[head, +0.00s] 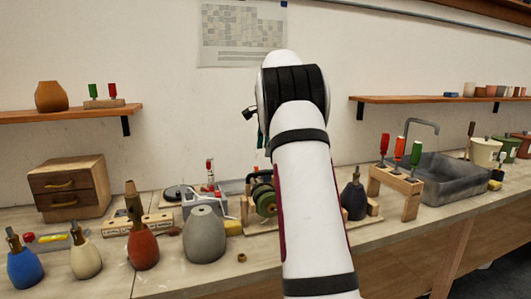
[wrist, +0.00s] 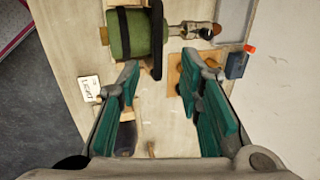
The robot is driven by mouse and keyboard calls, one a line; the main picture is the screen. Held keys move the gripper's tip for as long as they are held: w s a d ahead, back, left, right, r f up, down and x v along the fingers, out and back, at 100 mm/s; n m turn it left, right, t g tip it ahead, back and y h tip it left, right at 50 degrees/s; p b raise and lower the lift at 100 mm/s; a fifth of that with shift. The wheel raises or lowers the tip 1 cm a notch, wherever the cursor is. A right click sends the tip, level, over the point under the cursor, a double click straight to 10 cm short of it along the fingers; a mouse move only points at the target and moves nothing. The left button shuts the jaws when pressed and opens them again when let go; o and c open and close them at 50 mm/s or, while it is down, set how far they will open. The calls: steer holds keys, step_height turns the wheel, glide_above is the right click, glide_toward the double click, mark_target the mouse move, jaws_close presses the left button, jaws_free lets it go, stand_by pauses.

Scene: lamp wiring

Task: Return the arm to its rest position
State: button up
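My white arm (head: 306,190) rises through the middle of the head view and bends at a dark joint near the top. It hides part of the bench behind it. My gripper (wrist: 160,75) shows in the wrist view with its two teal-padded fingers spread apart and nothing between them. In the head view the gripper is mostly hidden behind the arm. Below the fingers lies the bench top (wrist: 70,60), with a green rounded object (wrist: 130,33) beyond the fingertips and a small lettered card (wrist: 89,88) left of the left finger.
The workbench (head: 215,275) holds several lamp bases, including a grey one (head: 205,235) and a rust-red one (head: 143,248). A wooden rack (head: 402,183) with screwdrivers and a grey sink (head: 455,182) stand right of my arm. A wooden drawer box (head: 70,187) is at left. Shelves (head: 70,114) hang above.

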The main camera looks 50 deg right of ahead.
stand_by(0.5)
steer(key=s+a+r+n, duration=0.1)
steer(key=a+r+n, duration=0.15)
steer(key=a, duration=0.45)
steer(key=s+a+r+n+y+p, duration=0.1)
steer(key=s+a+r+n, duration=0.15)
steer(key=a, duration=0.45)
steer(key=a+r+n, duration=0.2)
steer(key=a+n, duration=0.1)
steer(key=a, duration=0.4)
steer(key=s+a+n+t, duration=0.1)
steer(key=s+a+n, duration=0.75)
steer(key=a, duration=0.65)
steer(key=s+a+f+n, duration=0.2)
steer(key=s+a+f, duration=0.1)
steer(key=s, duration=0.3)
steer(key=s+a+f+n+p, duration=0.1)
steer(key=s+a+f+n, duration=0.2)
steer(key=s, duration=0.3)
steer(key=s+a+f+n+y, duration=0.1)
steer(key=s+a+f+n, duration=0.1)
steer(key=s+a+f, duration=0.2)
steer(key=shift+s+a+f+n+p, duration=0.3)
steer(key=shift+s+f+n, duration=0.1)
steer(key=shift+s, duration=0.8)
steer(key=shift+d, duration=0.1)
